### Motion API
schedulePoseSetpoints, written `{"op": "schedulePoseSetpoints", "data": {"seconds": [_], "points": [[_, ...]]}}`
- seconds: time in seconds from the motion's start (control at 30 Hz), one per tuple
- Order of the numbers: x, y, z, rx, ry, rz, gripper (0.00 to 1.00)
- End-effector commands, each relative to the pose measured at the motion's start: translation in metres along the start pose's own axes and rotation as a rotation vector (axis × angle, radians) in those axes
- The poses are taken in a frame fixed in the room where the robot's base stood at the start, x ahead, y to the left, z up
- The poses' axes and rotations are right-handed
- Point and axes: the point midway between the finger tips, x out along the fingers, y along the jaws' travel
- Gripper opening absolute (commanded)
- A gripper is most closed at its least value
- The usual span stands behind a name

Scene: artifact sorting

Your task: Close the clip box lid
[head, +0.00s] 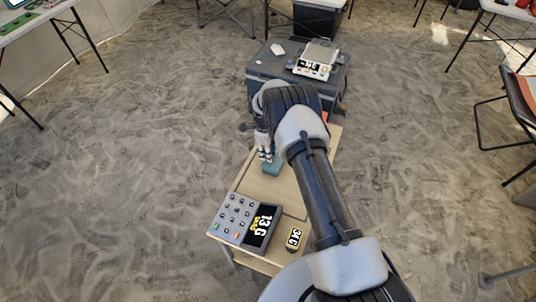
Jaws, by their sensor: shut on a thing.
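A small teal object (272,169), which looks like the clip box, is on the light wooden table (262,187), under my gripper. My gripper (267,157) points down with its fingers at the teal object's upper part and is shut on it. My arm covers part of the table to the right. The lid and its clips are too small and too hidden for me to tell how far open the lid stands.
A grey keypad unit (236,210) with a black display and a small yellow-edged tag (294,237) lie at the table's near end. A scale (314,62) and a small white object (277,49) sit on a dark case (266,70) behind. Sandy floor is clear on the left.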

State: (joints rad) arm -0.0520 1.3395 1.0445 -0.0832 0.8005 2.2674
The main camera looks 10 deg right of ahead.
Motion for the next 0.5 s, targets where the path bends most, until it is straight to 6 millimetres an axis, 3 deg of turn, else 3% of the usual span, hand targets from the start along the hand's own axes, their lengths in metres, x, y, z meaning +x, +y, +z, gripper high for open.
{"op": "schedulePoseSetpoints", "data": {"seconds": [0.5], "points": [[0.0042,0.0023,-0.0014,0.0,0.035,0.006,0.0]]}}
